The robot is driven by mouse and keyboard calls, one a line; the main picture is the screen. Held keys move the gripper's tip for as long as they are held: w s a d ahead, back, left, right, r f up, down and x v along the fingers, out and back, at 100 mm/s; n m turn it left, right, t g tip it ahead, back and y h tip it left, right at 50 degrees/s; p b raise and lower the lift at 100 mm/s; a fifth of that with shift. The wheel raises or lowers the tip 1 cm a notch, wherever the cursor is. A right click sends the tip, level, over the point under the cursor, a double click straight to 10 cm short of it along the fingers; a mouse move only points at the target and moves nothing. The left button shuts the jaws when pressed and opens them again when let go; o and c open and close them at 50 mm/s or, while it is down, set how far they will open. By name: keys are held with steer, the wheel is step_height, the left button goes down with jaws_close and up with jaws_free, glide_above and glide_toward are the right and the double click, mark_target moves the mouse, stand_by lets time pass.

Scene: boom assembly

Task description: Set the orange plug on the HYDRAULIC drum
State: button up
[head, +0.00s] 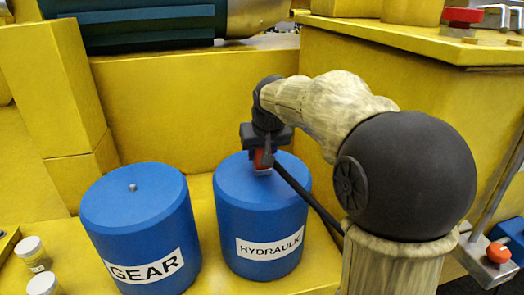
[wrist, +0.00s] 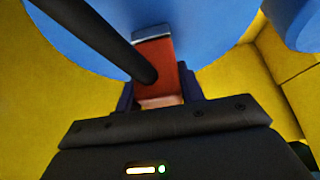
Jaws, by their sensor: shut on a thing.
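The HYDRAULIC drum (head: 262,215) is the right one of two blue drums, upright with its label facing me. My gripper (head: 262,158) is over its top and points down. It is shut on the orange plug (head: 263,162), which looks red-orange with a grey end. In the wrist view the plug (wrist: 152,65) sits between the fingers (wrist: 158,92), its grey end towards the blue drum top (wrist: 210,35). The plug's end is at or just above the drum top; I cannot tell whether they touch. The fingers partly hide the plug.
The GEAR drum (head: 142,230) stands just left, with a small grey knob on top. A dark rod or hose (head: 310,197) slants past the plug. Small jars (head: 34,253) stand at the lower left. Yellow walls (head: 180,105) close off the back and right.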

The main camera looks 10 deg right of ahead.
steer(key=shift+f, duration=0.15)
steer(key=o, duration=1.4)
steer(key=b+v, duration=0.1)
steer(key=v, duration=1.6)
steer(key=shift+s, duration=0.1)
